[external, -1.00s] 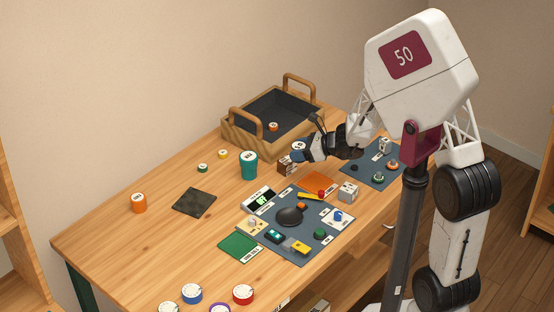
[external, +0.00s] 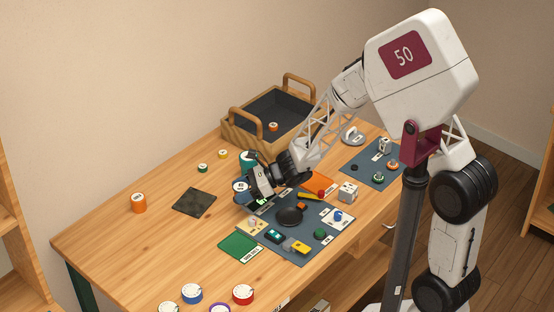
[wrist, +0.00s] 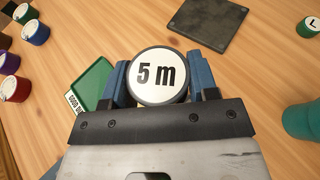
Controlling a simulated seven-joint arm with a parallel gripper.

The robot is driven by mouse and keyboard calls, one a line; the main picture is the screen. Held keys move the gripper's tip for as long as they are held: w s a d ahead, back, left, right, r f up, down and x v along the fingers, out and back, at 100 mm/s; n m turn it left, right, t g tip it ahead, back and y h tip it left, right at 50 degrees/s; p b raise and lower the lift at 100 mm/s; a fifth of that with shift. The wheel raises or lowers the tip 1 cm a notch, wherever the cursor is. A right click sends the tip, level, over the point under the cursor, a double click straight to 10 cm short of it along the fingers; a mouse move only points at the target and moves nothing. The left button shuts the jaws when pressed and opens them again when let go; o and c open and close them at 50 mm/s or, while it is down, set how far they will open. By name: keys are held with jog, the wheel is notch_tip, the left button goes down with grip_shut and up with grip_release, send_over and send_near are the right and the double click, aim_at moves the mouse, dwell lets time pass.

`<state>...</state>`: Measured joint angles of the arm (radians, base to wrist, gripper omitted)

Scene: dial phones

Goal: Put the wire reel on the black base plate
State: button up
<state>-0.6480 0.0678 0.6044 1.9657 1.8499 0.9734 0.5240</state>
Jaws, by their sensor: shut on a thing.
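The wire reel (wrist: 157,76) is a dark round reel with a white "5 m" label. In the wrist view it sits between the blue fingers of my gripper (wrist: 160,85), which is shut on it. In the external view the reel (external: 240,186) shows at the end of my gripper (external: 250,187), right of the black base plate. The black base plate (external: 194,202) is a dark flat square lying bare on the table. It also shows at the top of the wrist view (wrist: 208,20), apart from the reel.
A teal cup (external: 247,160) stands behind my gripper. A blue-grey mat (external: 310,250) with several small parts and a green card (external: 240,246) lie to the right and front. An orange reel (external: 139,203) stands left of the plate. A wooden tray (external: 235,135) is at the back.

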jog(key=shift+n+g, duration=0.4)
jog(key=shift+g, duration=0.1)
jog(key=shift+s+a+f, duration=0.1)
jog(key=shift+s+a, duration=0.6)
jog(key=shift+s, duration=0.2)
jog(key=shift+s+a+f, duration=0.1)
jog(key=shift+s+a, duration=0.6)
jog(key=shift+s, duration=0.15)
jog(key=shift+w+a, duration=0.1)
send_over(194, 201)
jog(key=shift+f, duration=0.75)
jog(key=shift+f, duration=1.75)
jog(key=shift+f, duration=0.1)
jog(key=o, duration=1)
jog(key=shift+c, duration=0.2)
